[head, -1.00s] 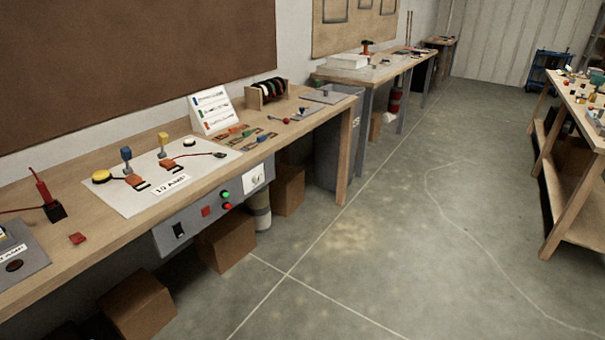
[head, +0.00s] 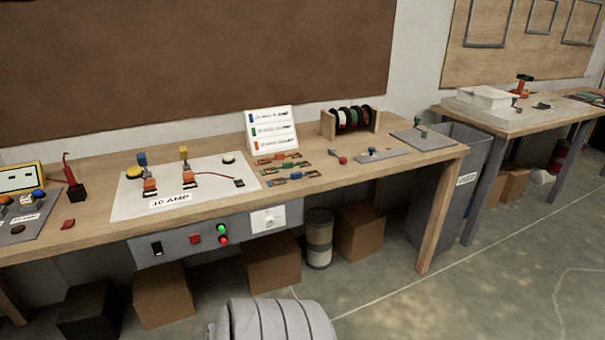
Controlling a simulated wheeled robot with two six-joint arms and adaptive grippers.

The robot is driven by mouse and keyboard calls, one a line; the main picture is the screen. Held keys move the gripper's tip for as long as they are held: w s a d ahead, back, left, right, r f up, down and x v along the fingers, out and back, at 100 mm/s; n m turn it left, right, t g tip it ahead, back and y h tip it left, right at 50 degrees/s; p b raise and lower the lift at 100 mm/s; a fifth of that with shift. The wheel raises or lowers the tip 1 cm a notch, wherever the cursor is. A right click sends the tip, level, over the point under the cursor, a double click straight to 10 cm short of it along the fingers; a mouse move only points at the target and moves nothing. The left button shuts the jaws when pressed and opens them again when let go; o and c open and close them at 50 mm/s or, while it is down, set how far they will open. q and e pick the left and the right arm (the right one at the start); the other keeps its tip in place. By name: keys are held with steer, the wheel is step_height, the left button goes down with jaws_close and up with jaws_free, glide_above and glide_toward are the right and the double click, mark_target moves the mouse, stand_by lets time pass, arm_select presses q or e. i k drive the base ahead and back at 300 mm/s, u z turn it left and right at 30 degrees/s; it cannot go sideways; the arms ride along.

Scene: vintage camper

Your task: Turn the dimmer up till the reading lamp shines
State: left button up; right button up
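A grey control panel (head: 215,233) is fixed to the front edge of the near workbench. At its right end is a white plate (head: 268,220) with a small knob or switch. It may be the dimmer, but I cannot tell at this size. The panel also has a black rocker switch (head: 157,248), a red square button (head: 195,239), a green round light or button (head: 221,228) and a red one (head: 224,240) below it. I cannot make out a reading lamp. Neither of my grippers is in view.
The wooden workbench (head: 400,160) carries a white board (head: 125,205) labelled "10 AMP", a spool rack (head: 350,121) and a card stand (head: 271,131). Cardboard boxes (head: 164,293) and a canister (head: 318,238) stand beneath. A grey bin (head: 445,185) is at right. Open floor lies at lower right.

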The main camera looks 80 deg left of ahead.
mark_target(270, 221)
steer(key=u, duration=0.3)
steer(key=i, duration=1)
steer(key=u, duration=1.6)
steer(key=i, duration=0.9)
steer(key=u, duration=0.85)
